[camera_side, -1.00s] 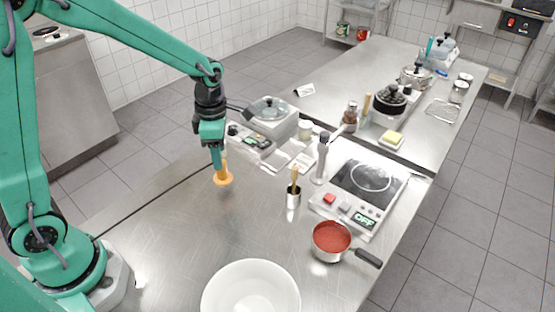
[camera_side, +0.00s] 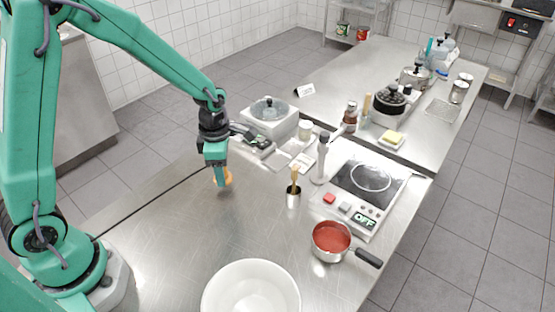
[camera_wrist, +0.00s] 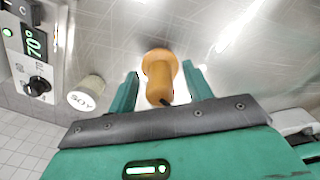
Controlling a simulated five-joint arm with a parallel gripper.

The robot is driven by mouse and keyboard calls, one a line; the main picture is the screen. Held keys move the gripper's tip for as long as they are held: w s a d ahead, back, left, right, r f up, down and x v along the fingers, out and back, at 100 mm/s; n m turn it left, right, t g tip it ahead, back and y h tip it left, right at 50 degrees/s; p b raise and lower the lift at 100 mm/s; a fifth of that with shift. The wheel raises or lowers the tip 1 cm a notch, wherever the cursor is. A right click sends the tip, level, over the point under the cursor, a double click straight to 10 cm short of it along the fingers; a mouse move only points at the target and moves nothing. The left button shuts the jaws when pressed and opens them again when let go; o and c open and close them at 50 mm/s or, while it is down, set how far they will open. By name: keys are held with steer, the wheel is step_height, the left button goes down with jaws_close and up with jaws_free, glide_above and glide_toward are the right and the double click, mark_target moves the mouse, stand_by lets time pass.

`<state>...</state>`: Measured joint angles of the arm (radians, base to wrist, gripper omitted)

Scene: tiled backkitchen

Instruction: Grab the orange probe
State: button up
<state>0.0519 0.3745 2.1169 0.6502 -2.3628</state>
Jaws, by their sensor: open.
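The orange probe (camera_wrist: 158,72) has a round flanged end and a narrower body with a dark tip or cord at the near end. In the wrist view it lies between the two green fingers of my gripper (camera_wrist: 163,85), with a gap on each side. In the side view the probe (camera_side: 226,178) shows only in part, mostly hidden behind my gripper (camera_side: 219,180), which points down over the left part of the steel table. My gripper is open around the probe, and I see no firm contact.
A white bowl (camera_side: 252,290) stands at the front. A pot of red sauce (camera_side: 331,238), a metal cup with a wooden-handled tool (camera_side: 293,197) and an induction hob (camera_side: 366,185) stand to the right. A device with a lidded pan (camera_side: 269,115) stands behind. The table front-left is clear.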

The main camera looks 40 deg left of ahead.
stand_by(0.3)
steer(key=c, duration=1.1)
steer(key=shift+r, duration=0.15)
steer(key=shift+r, duration=0.45)
step_height(320, 180, up, 3)
steer(key=shift+r, duration=0.1)
steer(key=s+d+r, duration=0.6)
steer(key=d, duration=0.3)
steer(key=shift+s+d+r, duration=0.25)
steer(key=shift+d+r, duration=0.1)
